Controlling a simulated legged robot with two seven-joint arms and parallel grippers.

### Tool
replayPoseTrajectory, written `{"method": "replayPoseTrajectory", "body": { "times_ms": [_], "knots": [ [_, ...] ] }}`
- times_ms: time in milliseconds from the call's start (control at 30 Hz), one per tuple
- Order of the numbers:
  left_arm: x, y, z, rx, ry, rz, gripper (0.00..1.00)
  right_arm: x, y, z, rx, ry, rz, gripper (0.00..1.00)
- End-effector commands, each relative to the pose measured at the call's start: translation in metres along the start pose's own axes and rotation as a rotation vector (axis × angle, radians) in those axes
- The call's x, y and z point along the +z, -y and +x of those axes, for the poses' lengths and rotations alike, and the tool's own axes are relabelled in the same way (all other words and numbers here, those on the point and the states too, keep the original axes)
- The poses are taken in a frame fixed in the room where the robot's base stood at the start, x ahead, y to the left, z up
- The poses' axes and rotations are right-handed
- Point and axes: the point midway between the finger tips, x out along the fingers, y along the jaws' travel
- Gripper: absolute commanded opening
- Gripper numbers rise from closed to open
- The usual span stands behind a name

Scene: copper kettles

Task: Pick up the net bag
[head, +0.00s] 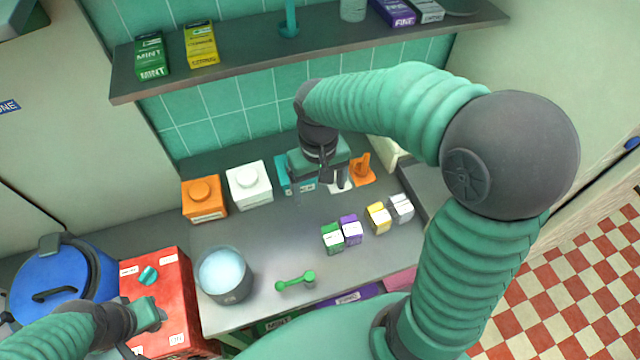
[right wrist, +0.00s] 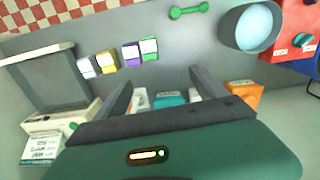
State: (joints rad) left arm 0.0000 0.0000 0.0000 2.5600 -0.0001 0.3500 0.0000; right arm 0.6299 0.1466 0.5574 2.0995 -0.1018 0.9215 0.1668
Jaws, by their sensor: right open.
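I cannot make out a net bag in either view. My right gripper (head: 333,180) is over the back of the grey counter, in front of the teal tiled wall. It hides part of a teal item (head: 283,174) and a white item there.
A shelf (head: 290,60) hangs above. A blue pot (head: 50,290) stands left.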

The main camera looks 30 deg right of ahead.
Motion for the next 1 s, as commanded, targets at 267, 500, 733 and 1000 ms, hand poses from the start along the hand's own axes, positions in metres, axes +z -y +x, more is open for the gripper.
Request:
{"method": "replayPoseTrajectory", "body": {
  "times_ms": [267, 500, 733, 1000],
  "knots": [
    [0.008, 0.000, 0.034, 0.000, 0.000, 0.000, 0.36, 0.008, -0.049, 0.075, -0.213, 0.184, 0.836, 0.98],
    [0.011, 0.000, 0.049, 0.000, 0.000, 0.000, 0.36, 0.008, -0.100, 0.120, -0.321, 0.304, 1.587, 0.98],
    [0.011, 0.000, 0.048, 0.000, 0.000, 0.000, 0.36, 0.008, -0.081, 0.160, -0.321, 0.307, 1.617, 0.98],
    [0.012, 0.000, 0.051, 0.000, 0.000, 0.000, 0.36, 0.006, -0.061, 0.218, -0.323, 0.307, 1.614, 0.98]
  ]
}}
